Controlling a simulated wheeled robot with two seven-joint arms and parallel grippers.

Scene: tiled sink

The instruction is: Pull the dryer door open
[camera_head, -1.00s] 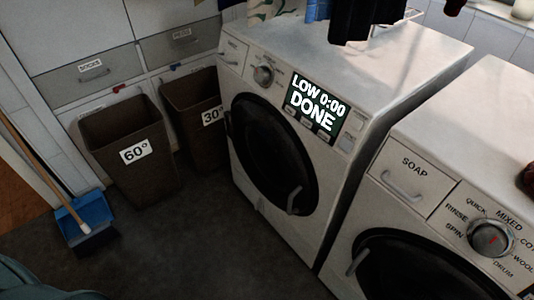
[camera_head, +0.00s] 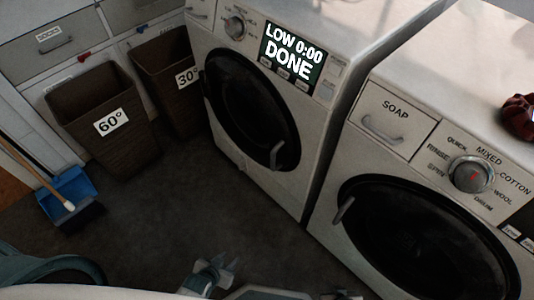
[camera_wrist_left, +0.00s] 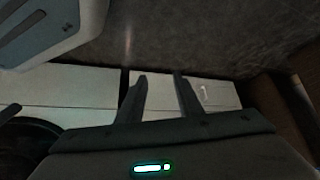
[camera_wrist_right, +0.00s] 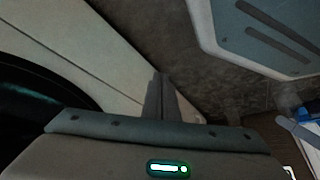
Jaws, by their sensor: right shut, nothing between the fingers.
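The dryer (camera_head: 300,115) is the white machine with the display reading "LOW 0:00 DONE". Its round dark door (camera_head: 245,105) is closed, with a light handle (camera_head: 276,154) at its lower right edge. My left gripper (camera_head: 212,270) is low at the bottom of the head view, nearer me than the door and apart from it; its two fingers are spread and empty in the left wrist view (camera_wrist_left: 160,95). My right gripper (camera_head: 345,295) barely shows at the bottom edge; in the right wrist view (camera_wrist_right: 160,90) its fingers are together with nothing between them.
A washing machine (camera_head: 350,150) with a soap drawer and round door stands right of the dryer. Two brown baskets, marked 60° (camera_head: 125,155) and 30° (camera_head: 190,115), stand at left. A blue dustpan (camera_head: 72,187) lies on the floor. The floor before the dryer is clear.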

